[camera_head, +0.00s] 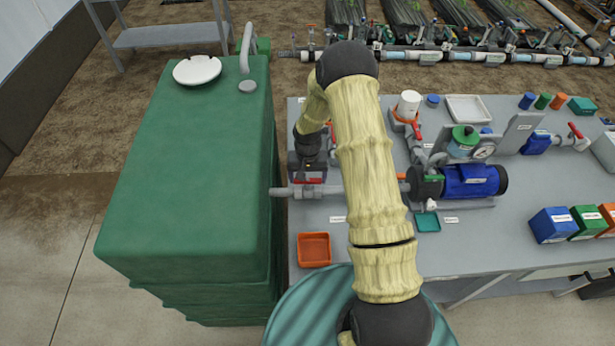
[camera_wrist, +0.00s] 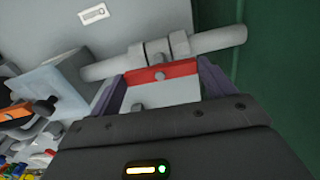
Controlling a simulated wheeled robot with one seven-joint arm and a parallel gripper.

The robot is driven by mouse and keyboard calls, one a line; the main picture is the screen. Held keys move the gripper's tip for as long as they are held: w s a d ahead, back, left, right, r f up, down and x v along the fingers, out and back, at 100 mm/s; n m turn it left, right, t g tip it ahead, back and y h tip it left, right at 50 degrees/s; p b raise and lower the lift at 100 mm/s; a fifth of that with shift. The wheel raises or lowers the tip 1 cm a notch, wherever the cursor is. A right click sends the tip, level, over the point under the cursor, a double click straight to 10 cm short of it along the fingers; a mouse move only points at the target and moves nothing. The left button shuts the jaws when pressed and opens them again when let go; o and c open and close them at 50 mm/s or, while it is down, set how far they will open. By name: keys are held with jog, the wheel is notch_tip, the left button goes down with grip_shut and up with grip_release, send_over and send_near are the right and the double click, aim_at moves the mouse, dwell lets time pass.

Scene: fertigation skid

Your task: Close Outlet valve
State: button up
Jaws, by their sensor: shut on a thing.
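A valve with a red handle (camera_head: 308,180) sits on a grey pipe between the green tank and the blue pump. My gripper (camera_head: 307,172) comes down over it from above. In the wrist view the red handle (camera_wrist: 162,73) lies between my two fingers (camera_wrist: 160,88), which are shut on it. The handle appears roughly in line with the grey pipe (camera_wrist: 215,40). Other red-handled valves stand beside the white-capped filter (camera_head: 416,131) and at the right end of the bench (camera_head: 575,131). The labels are too small to read, so I cannot tell which valve is named Outlet.
The green tank (camera_head: 190,190) stands close on the left of the held valve. The blue pump (camera_head: 470,181) is to its right on the grey bench (camera_head: 385,235). An orange tray (camera_head: 314,249) lies in front. My arm hides part of the bench's middle.

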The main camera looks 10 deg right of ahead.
jog(key=shift+f, duration=0.1)
jog(key=m+b, duration=0.2)
jog(key=m, duration=0.2)
jog(key=shift+w+b, duration=0.1)
jog(key=shift+b, duration=0.25)
jog(key=m+b, duration=0.1)
jog(key=m, duration=0.8)
jog(key=shift+b, duration=0.3)
jog(key=m+p, duration=0.1)
jog(key=m, duration=0.3)
jog(key=shift+m, duration=0.4)
jog(key=o, duration=0.9)
jog(key=shift+r, duration=0.2)
